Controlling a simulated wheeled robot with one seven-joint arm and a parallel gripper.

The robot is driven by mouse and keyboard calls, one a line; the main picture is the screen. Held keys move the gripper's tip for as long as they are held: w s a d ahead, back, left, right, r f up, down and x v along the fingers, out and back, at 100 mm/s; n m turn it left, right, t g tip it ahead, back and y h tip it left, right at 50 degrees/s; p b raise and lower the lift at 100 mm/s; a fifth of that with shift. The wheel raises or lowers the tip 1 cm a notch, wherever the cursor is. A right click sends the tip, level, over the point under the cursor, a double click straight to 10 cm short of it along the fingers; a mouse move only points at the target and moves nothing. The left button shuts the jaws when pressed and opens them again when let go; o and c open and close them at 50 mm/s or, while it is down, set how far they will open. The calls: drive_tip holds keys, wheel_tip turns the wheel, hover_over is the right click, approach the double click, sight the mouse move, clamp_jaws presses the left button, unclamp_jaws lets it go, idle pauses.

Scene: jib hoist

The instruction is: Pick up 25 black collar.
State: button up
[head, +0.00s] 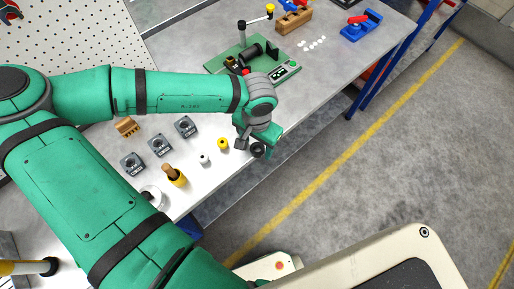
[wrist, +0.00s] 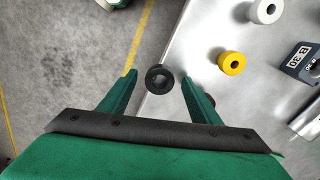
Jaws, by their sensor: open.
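A black collar (wrist: 158,79), a dark ring with a centre hole, shows in the wrist view between the tips of my gripper (wrist: 160,76), near the table edge. My gripper is open, with one finger on each side and a visible gap to the ring. I cannot tell how far the fingertips are above or around it. In the head view the black collar (head: 258,150) shows beside my gripper (head: 257,146). I cannot read a size mark on it.
A yellow collar (wrist: 232,63) and a white collar (wrist: 265,11) stand on the table to the right in the wrist view. A block marked B 30 (wrist: 303,62) is beyond them. The table edge (head: 310,126) is close, with open floor past it. A green fixture (head: 252,60) stands farther back.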

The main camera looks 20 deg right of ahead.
drive_tip(key=c, duration=1.3)
drive_tip(key=shift+r, duration=0.15)
